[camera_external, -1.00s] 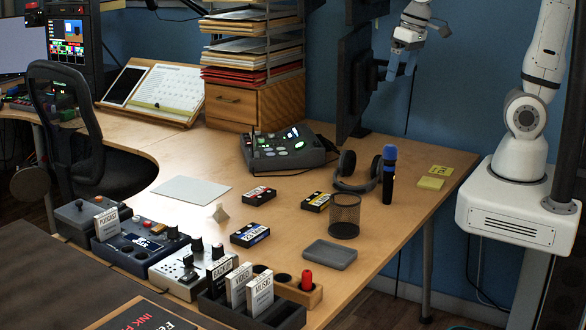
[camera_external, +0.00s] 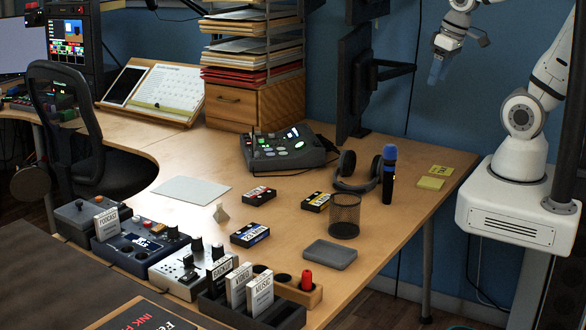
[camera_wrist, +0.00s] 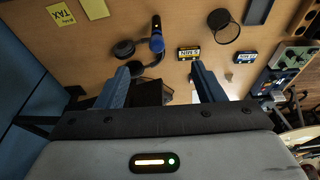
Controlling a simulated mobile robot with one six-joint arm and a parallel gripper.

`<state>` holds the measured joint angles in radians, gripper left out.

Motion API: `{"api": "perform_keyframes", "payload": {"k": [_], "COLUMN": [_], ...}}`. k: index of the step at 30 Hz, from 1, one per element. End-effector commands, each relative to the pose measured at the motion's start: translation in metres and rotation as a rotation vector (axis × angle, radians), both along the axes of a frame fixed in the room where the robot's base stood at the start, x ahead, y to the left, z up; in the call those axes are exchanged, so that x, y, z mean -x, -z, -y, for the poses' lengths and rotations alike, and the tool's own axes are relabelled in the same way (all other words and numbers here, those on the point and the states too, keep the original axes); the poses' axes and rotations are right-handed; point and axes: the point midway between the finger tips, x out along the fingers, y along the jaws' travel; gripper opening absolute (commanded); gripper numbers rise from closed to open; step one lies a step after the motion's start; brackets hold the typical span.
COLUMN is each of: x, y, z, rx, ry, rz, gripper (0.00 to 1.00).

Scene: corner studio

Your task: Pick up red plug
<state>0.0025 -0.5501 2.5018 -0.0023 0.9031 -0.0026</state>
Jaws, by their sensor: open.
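The red plug (camera_external: 307,279) stands upright in the wooden holder (camera_external: 315,295) at the front edge of the desk. My gripper (camera_external: 438,70) is high at the upper right, in front of the blue wall and far from the plug. In the wrist view the two blue fingers of my gripper (camera_wrist: 160,88) stand apart with nothing held between them. I cannot make out the red plug in the wrist view.
A blue-topped microphone (camera_external: 389,172), headphones (camera_external: 357,180), a mesh cup (camera_external: 345,215) and a grey tray (camera_external: 329,255) stand on the right part of the desk (camera_external: 385,235). A black box with labelled cards (camera_external: 280,318) sits beside the holder. A monitor arm (camera_external: 392,70) juts out near my gripper.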

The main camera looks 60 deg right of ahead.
Motion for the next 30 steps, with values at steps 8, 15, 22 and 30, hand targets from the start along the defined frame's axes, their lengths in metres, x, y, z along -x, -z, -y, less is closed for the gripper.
{"api": "perform_keyframes", "payload": {"k": [8, 15, 22, 30], "x": [0.000, -0.007, -0.064, -0.129], "y": [0.000, 0.000, 0.007, 0.043], "z": [0.000, -0.005, -0.058, -0.180], "rx": [0.000, -0.006, -0.052, -0.091], "ry": [0.000, -0.001, 0.025, 0.086], "rz": [0.000, -0.007, -0.061, -0.148], "gripper": [0.44, 0.44, 0.44, 0.44]}}
